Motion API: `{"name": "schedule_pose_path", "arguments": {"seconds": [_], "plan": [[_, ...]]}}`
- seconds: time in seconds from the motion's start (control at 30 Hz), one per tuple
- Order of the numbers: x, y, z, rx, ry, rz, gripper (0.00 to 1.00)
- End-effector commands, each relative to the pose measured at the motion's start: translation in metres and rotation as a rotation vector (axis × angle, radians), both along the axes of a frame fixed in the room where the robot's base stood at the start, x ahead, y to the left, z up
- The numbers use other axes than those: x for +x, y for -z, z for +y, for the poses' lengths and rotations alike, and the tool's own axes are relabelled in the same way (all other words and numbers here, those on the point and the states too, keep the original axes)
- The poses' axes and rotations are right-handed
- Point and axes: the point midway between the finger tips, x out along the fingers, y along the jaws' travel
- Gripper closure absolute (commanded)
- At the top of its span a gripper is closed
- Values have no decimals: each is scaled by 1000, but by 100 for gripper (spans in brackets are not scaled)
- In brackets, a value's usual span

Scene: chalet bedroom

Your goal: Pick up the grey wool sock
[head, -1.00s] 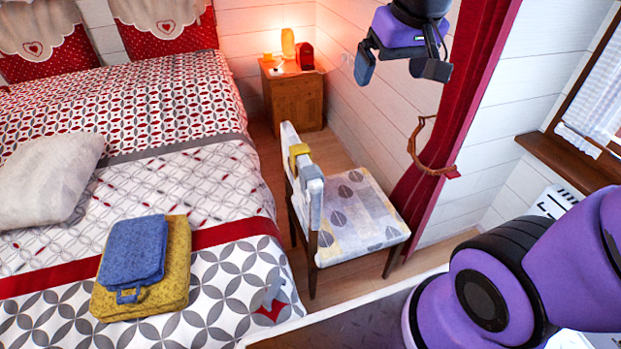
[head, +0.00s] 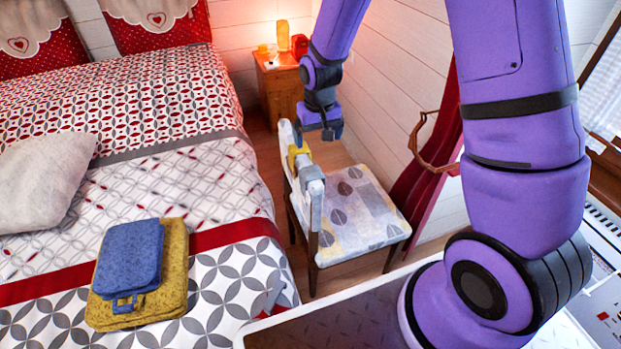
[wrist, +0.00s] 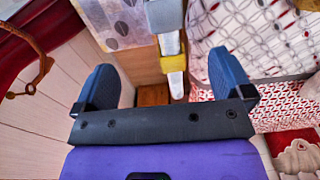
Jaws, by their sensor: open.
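A grey cloth item, which looks like the grey wool sock (head: 311,174), hangs over the top of the chair's backrest. It also shows at the top of the wrist view (wrist: 163,15). A yellow cloth item (head: 299,155) hangs beside it on the same backrest, on the far side; the wrist view shows it too (wrist: 173,64). My gripper (head: 319,132) is open and empty, near the far end of the backrest. In the wrist view the yellow item lies between the fingers in the picture, with the grey one farther up. Neither is touched.
The chair (head: 345,210) stands between the bed (head: 215,285) and the white wall. A folded blue cloth (head: 130,262) lies on a yellow one (head: 170,290) on the bed. A nightstand (head: 283,95) stands behind. A red curtain (head: 425,200) hangs on the right.

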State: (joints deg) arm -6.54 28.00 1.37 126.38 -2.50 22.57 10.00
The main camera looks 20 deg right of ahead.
Motion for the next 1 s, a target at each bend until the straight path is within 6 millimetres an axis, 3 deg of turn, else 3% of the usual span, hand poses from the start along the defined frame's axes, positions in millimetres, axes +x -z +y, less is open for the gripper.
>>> {"name": "schedule_pose_path", "arguments": {"seconds": [0.1, 0.2, 0.7, 1.0], "plan": [[3, 36, 5, -1, -1, 31, 2], [5, 56, 8, -1, 0, 44, 2], [6, 115, 10, -2, -1, 56, 2], [7, 133, 9, -2, 0, 55, 2]]}}
